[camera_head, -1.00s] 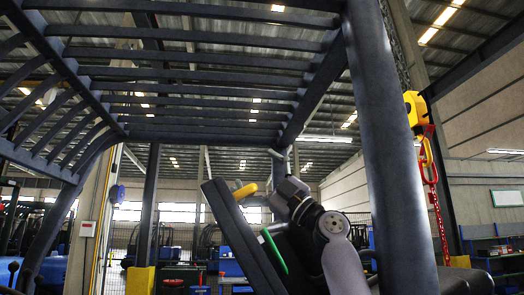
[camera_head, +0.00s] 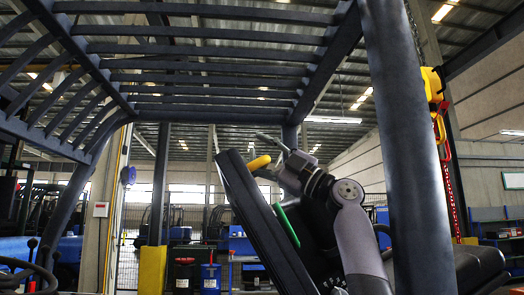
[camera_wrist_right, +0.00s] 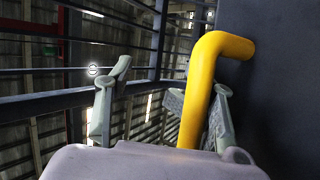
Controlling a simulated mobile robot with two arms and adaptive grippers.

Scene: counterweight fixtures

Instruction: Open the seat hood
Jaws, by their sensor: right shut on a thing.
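The seat hood (camera_head: 262,215) is a dark flat panel standing tilted up in the middle of the head view, its upper end leaning left. A yellow handle (camera_head: 259,162) sticks out near its upper end. The bent yellow handle also shows in the right wrist view (camera_wrist_right: 203,85), against the dark panel. My right gripper (camera_head: 275,148) is at the handle. In the wrist view the handle passes between its grey fingers (camera_wrist_right: 160,105), close to the right one. A green strip (camera_head: 287,225) lies along the panel's right side. My left gripper is out of view.
A thick dark post (camera_head: 408,150) of the overhead guard (camera_head: 200,68) stands just right of my arm. A steering wheel (camera_head: 28,275) is at lower left. A yellow hook with red chain (camera_head: 433,90) hangs behind the post. Blue and black bins (camera_head: 210,278) stand behind.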

